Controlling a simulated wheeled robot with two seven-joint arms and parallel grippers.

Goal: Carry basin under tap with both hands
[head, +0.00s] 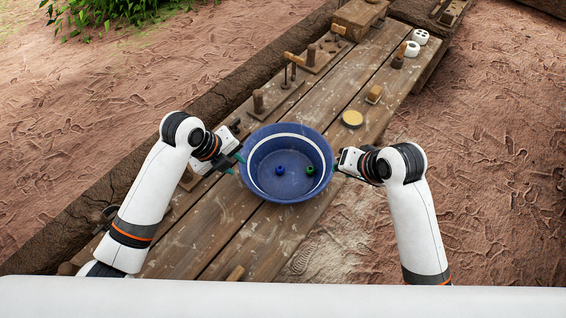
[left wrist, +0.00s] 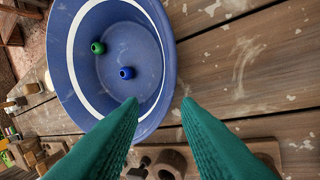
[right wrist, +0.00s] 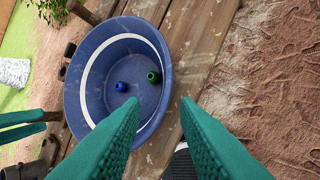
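The blue basin (head: 286,194) with a white band inside its rim stands upright on the plank table. A small blue piece (head: 279,170) and a small green piece (head: 310,171) lie inside it. My left gripper (head: 238,158) is at the basin's left rim. Its green fingers (left wrist: 160,101) are apart, with the rim edge showing between them. My right gripper (head: 337,166) is at the right rim. Its fingers (right wrist: 160,101) are also apart, on either side of the rim edge. I cannot tell whether any finger touches the basin. I recognise no tap in these views.
The long wooden table (head: 215,215) runs diagonally away. Behind the basin stand wooden blocks with pegs (head: 258,101), a round yellow disc (head: 352,118) and white cups (head: 412,49). A low mud edge (head: 190,105) runs along the table's left side. Bare ground (head: 480,150) lies right.

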